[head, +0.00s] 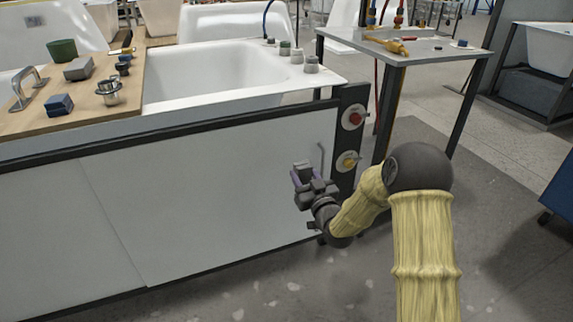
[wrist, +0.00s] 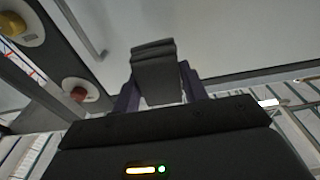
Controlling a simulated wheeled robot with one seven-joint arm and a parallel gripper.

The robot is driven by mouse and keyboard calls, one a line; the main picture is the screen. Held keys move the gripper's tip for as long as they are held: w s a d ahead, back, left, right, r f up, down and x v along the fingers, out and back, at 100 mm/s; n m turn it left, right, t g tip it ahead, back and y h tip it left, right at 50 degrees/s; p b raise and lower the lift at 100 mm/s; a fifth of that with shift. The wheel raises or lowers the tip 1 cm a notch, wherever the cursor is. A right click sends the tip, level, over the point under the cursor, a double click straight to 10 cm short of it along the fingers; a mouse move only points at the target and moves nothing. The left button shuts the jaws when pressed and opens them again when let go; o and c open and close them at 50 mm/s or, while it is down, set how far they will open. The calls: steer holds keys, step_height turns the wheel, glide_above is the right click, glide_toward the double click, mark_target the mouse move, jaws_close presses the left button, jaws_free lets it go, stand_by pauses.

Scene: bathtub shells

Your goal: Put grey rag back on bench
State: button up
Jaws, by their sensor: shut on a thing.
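My gripper (head: 303,184) is in front of the tub's white side panel, near its right end and below the rim. In the wrist view its purple-sided fingers are shut on a dark grey folded piece, the grey rag (wrist: 154,72). The rag is held clear in the air, and the fingers partly hide its sides. A wooden bench top (head: 40,122) lies at the left beside the basin, higher than my gripper and well apart from it. A grey-topped table (head: 430,50) stands at the back right.
A dark post with red and yellow buttons (head: 349,140) stands close right of my gripper.

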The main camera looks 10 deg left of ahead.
steer(key=s+d+r+m+t+h+p, duration=0.1)
steer(key=s+d+r+p, duration=0.15)
steer(key=d+p, duration=0.6)
steer(key=s+d+r+m+h+p, duration=0.1)
steer(key=s+d+r+p, duration=0.15)
steer(key=p, duration=1.05)
steer(key=s+d+r+m+h+p, duration=0.1)
steer(key=s+d+r+h+p, duration=0.1)
steer(key=r+p, duration=0.5)
steer(key=s+d+r+m+t+h+p, duration=0.1)
steer(key=s+d+r+h+p, duration=0.2)
steer(key=p, duration=0.7)
steer(key=s+d+r+m+h+p, duration=0.2)
steer(key=d+r+p, duration=0.4)
steer(key=r+p, duration=0.3)
steer(key=shift+s+r+t+h, duration=0.3)
steer(key=shift+r+t+h, duration=0.15)
steer(key=shift+r, duration=0.5)
steer(key=shift+a, duration=0.1)
